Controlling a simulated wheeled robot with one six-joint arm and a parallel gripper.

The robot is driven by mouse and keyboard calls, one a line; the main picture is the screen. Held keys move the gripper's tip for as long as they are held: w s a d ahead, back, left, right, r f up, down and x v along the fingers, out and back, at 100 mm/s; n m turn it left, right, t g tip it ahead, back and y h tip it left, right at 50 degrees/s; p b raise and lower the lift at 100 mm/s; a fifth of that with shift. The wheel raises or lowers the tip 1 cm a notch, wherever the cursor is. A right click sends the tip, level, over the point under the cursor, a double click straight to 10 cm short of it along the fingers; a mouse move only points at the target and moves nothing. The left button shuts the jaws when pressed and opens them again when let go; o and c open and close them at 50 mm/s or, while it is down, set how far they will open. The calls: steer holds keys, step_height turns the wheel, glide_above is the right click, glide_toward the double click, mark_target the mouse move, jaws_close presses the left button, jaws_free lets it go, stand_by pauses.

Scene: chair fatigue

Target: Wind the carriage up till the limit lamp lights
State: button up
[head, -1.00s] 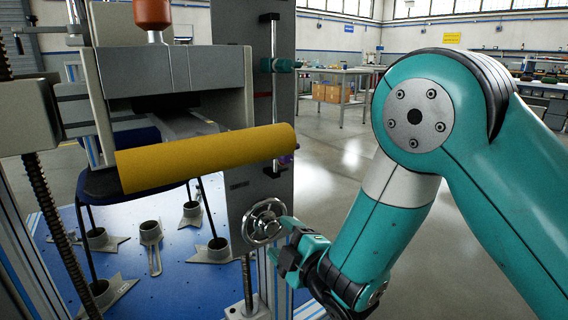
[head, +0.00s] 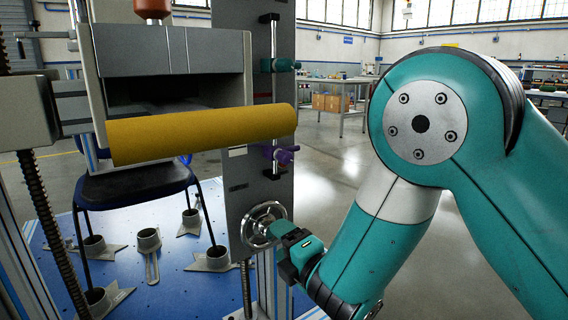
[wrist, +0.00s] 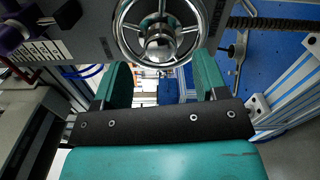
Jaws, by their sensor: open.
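The carriage (head: 180,48) is a grey box at the upper left of the head view, with a yellow roller (head: 200,132) across its front. It stands above the dark chair seat (head: 135,184), with a visible gap below the roller. The chrome handwheel (head: 262,226) is low on the grey column. My gripper (head: 284,240) is open at the wheel's right side. In the wrist view, the wheel (wrist: 160,42) shows just beyond and between my spread fingers (wrist: 160,85); I cannot tell if they touch it. I cannot make out a lit limit lamp.
A teal clamp (head: 285,65) and a lower purple clamp (head: 280,155) sit on a rod along the column (head: 238,180). A blue perforated base plate (head: 185,275) lies below with metal foot cups. Open floor lies right of the column, before a workbench (head: 345,80).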

steer(key=n, duration=0.2)
steer(key=shift+n, duration=0.3)
